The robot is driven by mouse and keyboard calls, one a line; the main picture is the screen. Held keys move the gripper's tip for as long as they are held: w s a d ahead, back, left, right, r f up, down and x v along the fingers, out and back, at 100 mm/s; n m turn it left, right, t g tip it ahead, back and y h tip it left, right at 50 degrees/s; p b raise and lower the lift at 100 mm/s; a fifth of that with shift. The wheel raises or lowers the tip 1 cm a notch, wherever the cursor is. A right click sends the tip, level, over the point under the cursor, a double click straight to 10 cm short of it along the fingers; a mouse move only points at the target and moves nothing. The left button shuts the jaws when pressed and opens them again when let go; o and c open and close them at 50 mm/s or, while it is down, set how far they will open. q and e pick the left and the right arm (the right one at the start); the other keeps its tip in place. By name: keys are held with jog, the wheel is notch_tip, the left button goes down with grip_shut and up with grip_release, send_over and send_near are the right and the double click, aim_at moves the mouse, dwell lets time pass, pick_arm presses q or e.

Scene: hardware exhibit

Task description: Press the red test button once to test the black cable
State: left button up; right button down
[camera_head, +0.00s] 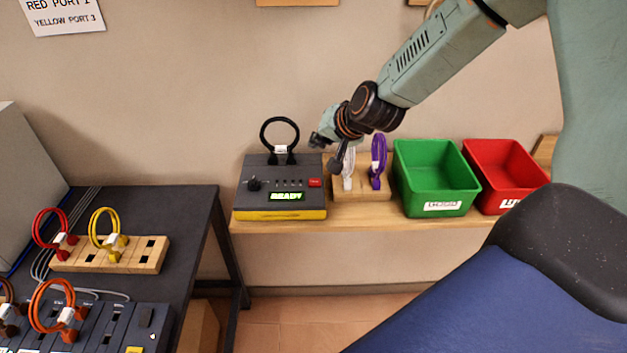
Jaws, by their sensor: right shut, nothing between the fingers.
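The cable tester (258,203) is a dark box with a yellow base on a wooden shelf. Its green display reads "READY". The red test button (315,182) is on the right of its top panel. The black cable (279,120) stands in a loop, plugged into the back of the tester's top. My right gripper (325,152) is shut and empty. It appears above and to the right of the red button, apart from it, between the tester and the wooden cable block. My left gripper is not in view.
A wooden block (376,197) holds a white cable (348,168) and a purple cable (378,155) beside the tester. A green bin (436,190) and a red bin (501,165) stand further right. A dark table (185,205) at left carries red, yellow and orange cables.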

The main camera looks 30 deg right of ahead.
aim_at(317, 184)
jog(key=shift+f, duration=0.15)
notch_tip(317, 184, down, 9)
jog(key=b, duration=0.8)
jog(key=shift+w, duration=0.1)
dwell(1.1)
jog(key=shift+w+f+b, duration=0.1)
jog(key=shift+f+b, duration=0.25)
jog(key=shift+b, duration=0.3)
jog(key=shift+f+b, duration=0.4)
dwell(0.5)
dwell(0.3)
jog(key=shift+r+p, duration=0.9)
